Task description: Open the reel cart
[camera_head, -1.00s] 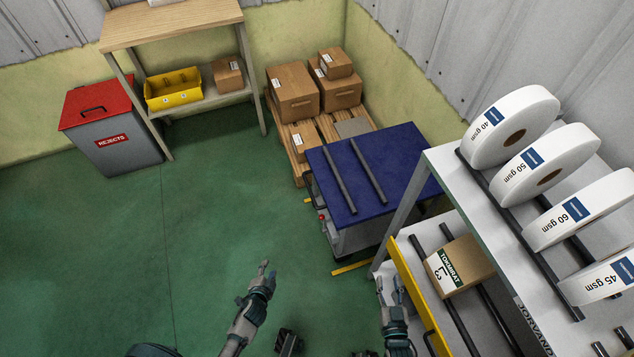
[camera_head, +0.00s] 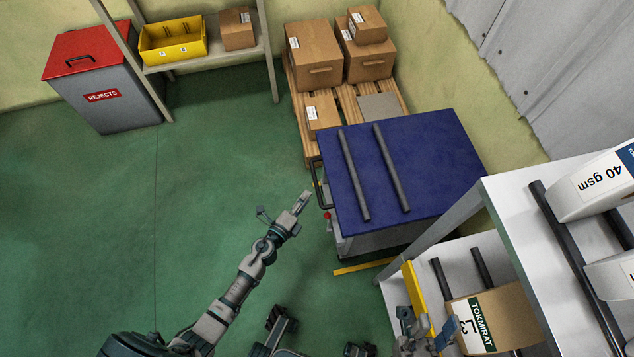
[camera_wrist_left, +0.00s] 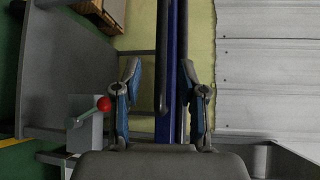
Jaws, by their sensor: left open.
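The reel cart (camera_head: 440,165) has a blue top with two dark bars and stands right of centre in the head view. A dark handle (camera_head: 319,184) is on its left side, with a red knob (camera_head: 327,215) below it. My left gripper (camera_head: 303,202) is just left of the handle. In the left wrist view its open fingers (camera_wrist_left: 163,98) stand either side of a dark upright bar (camera_wrist_left: 161,55) and a blue edge, with gaps to both. My right gripper (camera_head: 428,332) is open by the shelf.
A white rack (camera_head: 515,215) with reels and a yellow-edged lower shelf (camera_head: 415,295) holding a carton (camera_head: 492,318) is at right. Cartons on a pallet (camera_head: 345,100) stand behind the cart. A reject bin (camera_head: 115,110) is far left. Green floor at left is clear.

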